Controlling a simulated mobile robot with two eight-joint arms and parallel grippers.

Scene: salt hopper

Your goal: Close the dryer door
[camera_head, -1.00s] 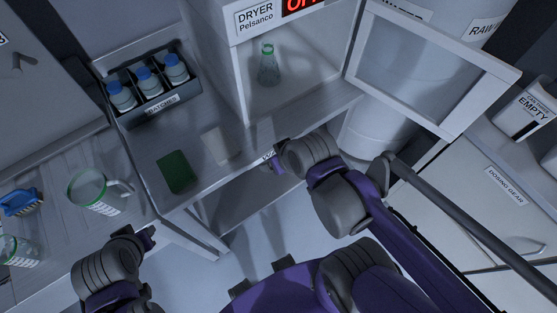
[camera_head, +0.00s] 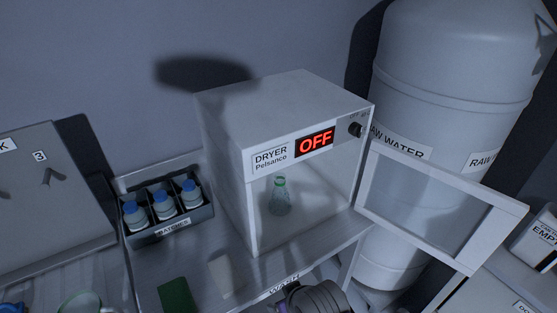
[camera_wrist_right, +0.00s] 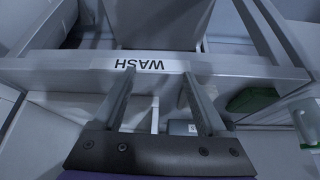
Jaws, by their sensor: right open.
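The dryer (camera_head: 290,150) is a white box on the bench, with a red OFF display (camera_head: 316,142) and a knob at its upper right. Its framed glass door (camera_head: 437,203) stands wide open to the right, in front of the raw water tank. A green-rimmed flask (camera_head: 280,196) stands inside the dryer. My right gripper (camera_wrist_right: 158,95) is open and empty in the right wrist view, its fingers near the bench's front edge with the WASH label (camera_wrist_right: 141,64). In the head view only part of my right wrist shows at the bottom, below the bench edge. My left gripper is out of view.
A dark rack (camera_head: 168,215) of blue-capped bottles stands left of the dryer. The large raw water tank (camera_head: 450,80) stands behind the door. A container marked EMPTY (camera_head: 543,236) is at the right edge.

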